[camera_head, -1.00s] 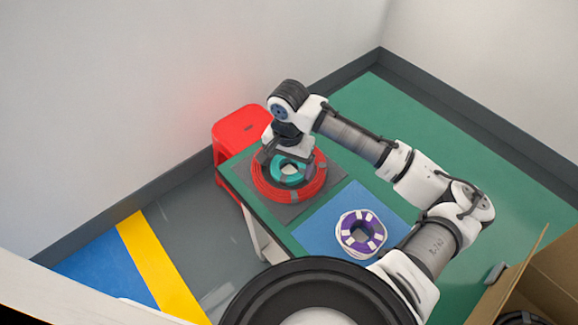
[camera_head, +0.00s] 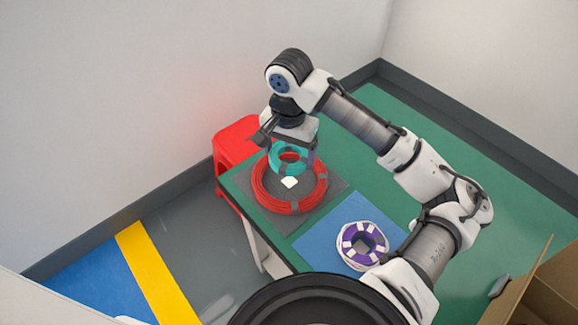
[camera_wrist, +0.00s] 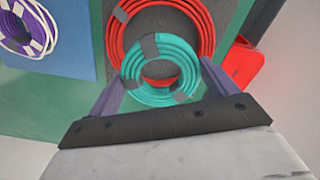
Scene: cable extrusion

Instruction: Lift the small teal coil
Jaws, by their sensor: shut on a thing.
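The small teal coil (camera_head: 288,158) is a ring of teal cable with grey bands. My gripper (camera_head: 288,152) is shut on it and holds it above the red coil (camera_head: 291,200). In the wrist view the teal coil (camera_wrist: 159,72) sits between the two fingers of my gripper (camera_wrist: 160,84), one at each side. It overlaps the near part of the larger red coil (camera_wrist: 207,22) there. The red coil lies on a dark grey mat (camera_head: 333,190) on the table.
A purple and white coil (camera_head: 362,246) lies on a blue mat (camera_head: 320,238) beside the grey one. A red stool (camera_head: 232,140) stands by the table's far left side, near the wall. An open cardboard box (camera_head: 540,285) is at the lower right.

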